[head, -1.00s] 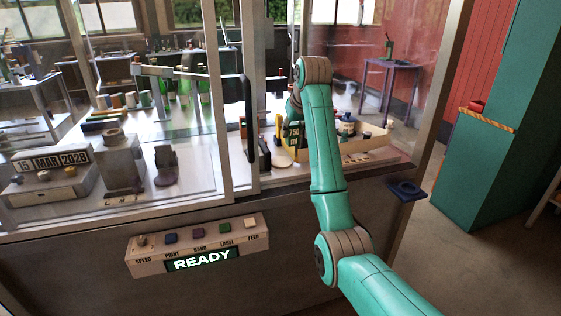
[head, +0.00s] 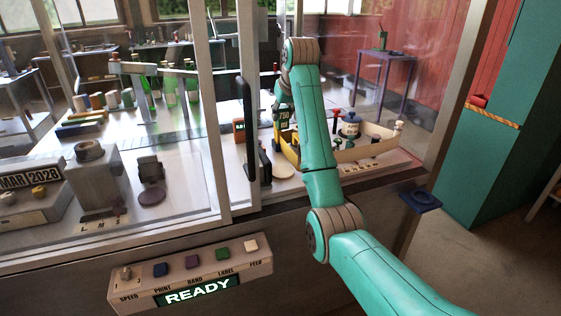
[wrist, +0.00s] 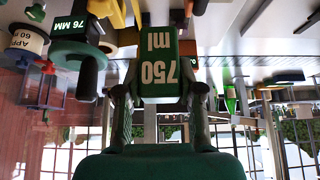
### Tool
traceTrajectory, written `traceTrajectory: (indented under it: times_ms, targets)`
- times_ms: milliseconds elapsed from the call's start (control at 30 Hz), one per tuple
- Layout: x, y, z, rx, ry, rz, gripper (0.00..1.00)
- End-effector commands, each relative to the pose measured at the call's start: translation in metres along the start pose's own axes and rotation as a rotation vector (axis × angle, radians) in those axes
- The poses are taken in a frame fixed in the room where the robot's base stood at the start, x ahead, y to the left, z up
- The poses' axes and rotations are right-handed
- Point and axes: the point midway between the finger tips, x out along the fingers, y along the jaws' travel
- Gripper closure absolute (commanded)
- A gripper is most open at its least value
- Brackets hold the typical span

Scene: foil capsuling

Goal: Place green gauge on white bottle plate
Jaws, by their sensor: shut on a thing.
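My gripper (wrist: 160,98) is shut on the green gauge (wrist: 160,72), which bears "750 ml" in white. The gauge (head: 284,117) also shows in the head view, partly hidden by my arm, inside the cabinet opening. A pale round disc (head: 283,172), which looks like the white bottle plate, lies on the cabinet floor near the front edge. The gauge appears above and behind it. I cannot tell the gap between them, and no contact shows.
A dark door handle (head: 254,135) stands just left of the gauge. A tan tray (head: 355,155) with several items, including a blue-and-white pot (head: 350,124), is on the right. The control box (head: 190,270) reads READY. Green bottles (head: 168,93) stand behind glass.

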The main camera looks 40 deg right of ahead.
Motion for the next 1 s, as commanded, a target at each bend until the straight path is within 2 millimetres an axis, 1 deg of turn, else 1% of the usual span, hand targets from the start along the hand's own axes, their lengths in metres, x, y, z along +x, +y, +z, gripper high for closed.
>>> traceTrajectory:
  times_ms: [33,100,400,533,767,1000]
  targets:
    - [0.011,0.000,0.008,0.000,-0.004,0.000,0.99]
    - [0.025,0.000,0.017,0.000,-0.004,0.000,0.99]
    - [0.080,0.000,0.052,0.000,-0.003,0.000,0.99]
    - [0.095,0.000,0.061,0.000,-0.001,0.000,0.99]
    - [0.106,0.000,0.069,0.000,-0.001,0.000,0.99]
    - [0.131,0.000,0.085,0.000,-0.002,0.000,0.99]
